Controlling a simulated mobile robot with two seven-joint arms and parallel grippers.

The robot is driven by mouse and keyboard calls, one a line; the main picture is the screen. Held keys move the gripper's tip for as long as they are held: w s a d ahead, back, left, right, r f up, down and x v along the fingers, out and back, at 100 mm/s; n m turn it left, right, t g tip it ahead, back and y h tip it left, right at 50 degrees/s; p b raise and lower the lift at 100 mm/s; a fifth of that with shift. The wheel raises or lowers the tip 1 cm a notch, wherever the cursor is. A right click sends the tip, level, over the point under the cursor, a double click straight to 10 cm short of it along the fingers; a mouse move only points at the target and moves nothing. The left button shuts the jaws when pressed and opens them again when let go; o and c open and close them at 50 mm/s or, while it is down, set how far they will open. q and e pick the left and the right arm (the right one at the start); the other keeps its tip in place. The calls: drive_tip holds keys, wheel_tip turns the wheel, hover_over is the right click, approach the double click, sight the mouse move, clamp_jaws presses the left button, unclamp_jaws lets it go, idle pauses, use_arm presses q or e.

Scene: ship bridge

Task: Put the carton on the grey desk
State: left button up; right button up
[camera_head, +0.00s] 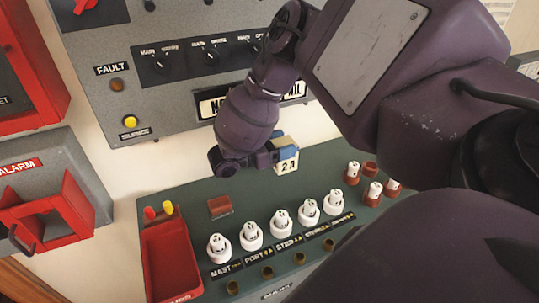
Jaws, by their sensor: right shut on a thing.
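My right gripper (273,156) reaches in from the right on its dark purple arm and is shut on a small cream and blue carton (287,160) marked "2A". The gripper hides the carton's left part. The carton shows over the back edge of a dark grey-green sloped console (190,195); I cannot tell whether it touches it. No other surface that is clearly a grey desk is in view. My left gripper is not in view.
White knobs (281,222) stand in a row on the console. A red tray (172,262) is at its left, red-and-white cylinders (352,172) at its right. A grey switch panel (170,70) and a red alarm box (50,215) are on the wall.

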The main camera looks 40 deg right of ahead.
sight(282, 169)
drive_tip(key=f, duration=0.4)
drive_tip(key=shift+s, duration=0.2)
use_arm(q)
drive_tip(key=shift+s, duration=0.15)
use_arm(e)
drive_tip(key=shift+w+f, duration=0.1)
drive_tip(key=shift+f, duration=2.45)
drive_tip(key=o, duration=1.2)
drive_tip(key=shift+f, duration=0.1)
drive_tip(key=shift+c, duration=0.2)
drive_tip(key=shift+o, duration=0.2)
drive_tip(key=v, duration=0.5)
drive_tip(key=shift+w+a, duration=0.1)
drive_tip(key=shift+a, duration=0.2)
drive_tip(key=shift+b+v, duration=0.35)
drive_tip(key=shift+v, duration=0.55)
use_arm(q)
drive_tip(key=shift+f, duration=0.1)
